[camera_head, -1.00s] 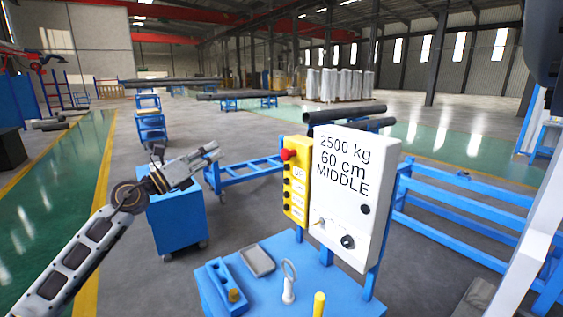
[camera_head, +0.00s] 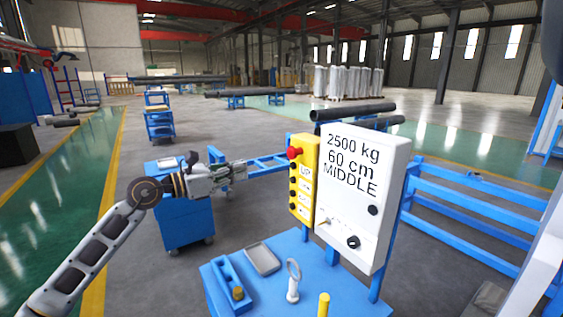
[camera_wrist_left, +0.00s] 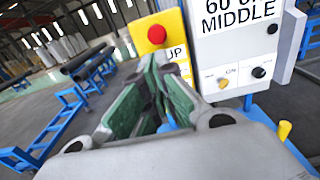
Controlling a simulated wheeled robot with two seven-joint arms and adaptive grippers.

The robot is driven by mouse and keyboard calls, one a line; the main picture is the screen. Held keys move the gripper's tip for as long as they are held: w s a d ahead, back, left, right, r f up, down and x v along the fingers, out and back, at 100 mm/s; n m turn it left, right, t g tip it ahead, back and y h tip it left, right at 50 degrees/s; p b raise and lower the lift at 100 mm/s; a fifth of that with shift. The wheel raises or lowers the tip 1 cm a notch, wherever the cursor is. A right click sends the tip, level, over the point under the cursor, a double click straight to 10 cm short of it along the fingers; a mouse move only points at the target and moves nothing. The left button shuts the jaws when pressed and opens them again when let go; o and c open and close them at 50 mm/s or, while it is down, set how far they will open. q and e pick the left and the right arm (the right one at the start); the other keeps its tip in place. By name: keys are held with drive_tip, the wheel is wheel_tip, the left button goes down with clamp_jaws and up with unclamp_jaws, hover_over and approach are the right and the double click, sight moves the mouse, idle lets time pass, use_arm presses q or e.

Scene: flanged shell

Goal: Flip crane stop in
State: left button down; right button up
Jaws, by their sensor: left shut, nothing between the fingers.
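A yellow control box (camera_head: 303,190) with a red mushroom button (camera_head: 294,153) on its top and a column of dark buttons stands left of a white panel (camera_head: 362,200). The panel reads "2500 kg 60 cm MIDDLE". Low on it are a small brass-coloured toggle (camera_head: 323,221) and a black knob (camera_head: 353,242). My left gripper (camera_head: 241,171) is shut and empty, left of the yellow box and apart from it in the head view. In the left wrist view, its green-padded fingers (camera_wrist_left: 152,65) point toward the yellow box, just below the red button (camera_wrist_left: 157,34), and cover part of the box.
Below the panel, a blue table (camera_head: 268,297) carries a grey tray (camera_head: 262,258), a ring-topped stand (camera_head: 293,280), a blue block and a yellow post (camera_head: 323,304). A blue cart (camera_head: 187,225) stands behind my left arm. Blue racks stand right of the panel.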

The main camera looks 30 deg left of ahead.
drive_tip(key=shift+w, duration=0.15)
use_arm(q)
drive_tip(key=p, duration=0.2)
approach(289, 158)
drive_tip(key=shift+p+x, duration=1.2)
drive_tip(key=shift+x, duration=1.2)
drive_tip(key=shift+w+d+p, duration=0.3)
drive_tip(key=shift+w+d, duration=0.15)
drive_tip(key=shift+w, duration=0.1)
drive_tip(key=shift+w+d, duration=0.2)
drive_tip(key=shift+w, duration=0.15)
use_arm(e)
drive_tip(key=a+r, duration=0.4)
drive_tip(key=r, duration=0.1)
drive_tip(key=shift+s, duration=0.45)
